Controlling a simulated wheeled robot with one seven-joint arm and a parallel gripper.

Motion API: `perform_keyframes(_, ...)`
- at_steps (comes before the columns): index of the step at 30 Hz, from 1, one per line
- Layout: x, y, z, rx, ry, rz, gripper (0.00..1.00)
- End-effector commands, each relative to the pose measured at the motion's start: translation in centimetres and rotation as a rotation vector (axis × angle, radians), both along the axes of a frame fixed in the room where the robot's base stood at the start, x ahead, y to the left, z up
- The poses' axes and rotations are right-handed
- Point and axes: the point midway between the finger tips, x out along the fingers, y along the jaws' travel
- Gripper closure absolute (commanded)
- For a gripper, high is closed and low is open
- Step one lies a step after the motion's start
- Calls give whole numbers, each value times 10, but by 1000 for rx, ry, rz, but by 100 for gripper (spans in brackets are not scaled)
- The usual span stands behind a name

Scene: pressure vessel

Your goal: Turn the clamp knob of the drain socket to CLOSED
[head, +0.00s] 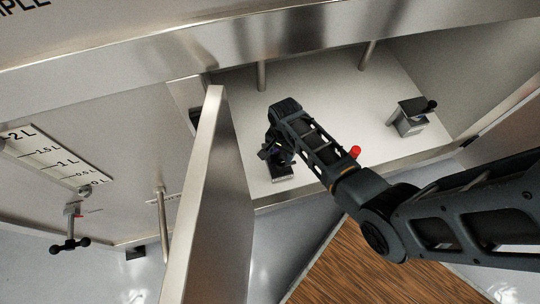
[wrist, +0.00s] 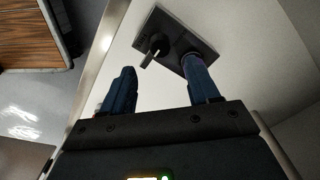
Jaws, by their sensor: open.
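In the wrist view a dark plate (wrist: 203,45) with a black knob (wrist: 155,44) lies on the white cabinet floor. The knob has a short bar with a pale line. Small lettering on the plate is unreadable. My gripper (wrist: 159,66) is open, its two blue-black fingers pointing at the plate. The right finger overlaps the plate in the picture; the knob shows between the fingertips, toward the left one. I cannot tell whether either touches. In the head view my gripper (head: 281,155) is low inside the cabinet, at the dark plate (head: 283,178), and mostly hides the knob.
An open metal door (head: 207,190) stands close left of my gripper. A grey block with a black lever (head: 410,115) stands at the cabinet's right. A red tip (head: 355,152) shows beside my arm. A T-handled valve (head: 70,240) is outside at left. White floor lies between.

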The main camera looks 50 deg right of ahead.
Motion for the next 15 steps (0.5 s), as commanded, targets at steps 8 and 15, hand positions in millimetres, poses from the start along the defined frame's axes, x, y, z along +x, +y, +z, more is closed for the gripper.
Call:
perform_keyframes(8, 0, 0, -37, 2, 4, -2, 40)
perform_keyframes(15, 0, 0, -69, 2, 2, -2, 40)
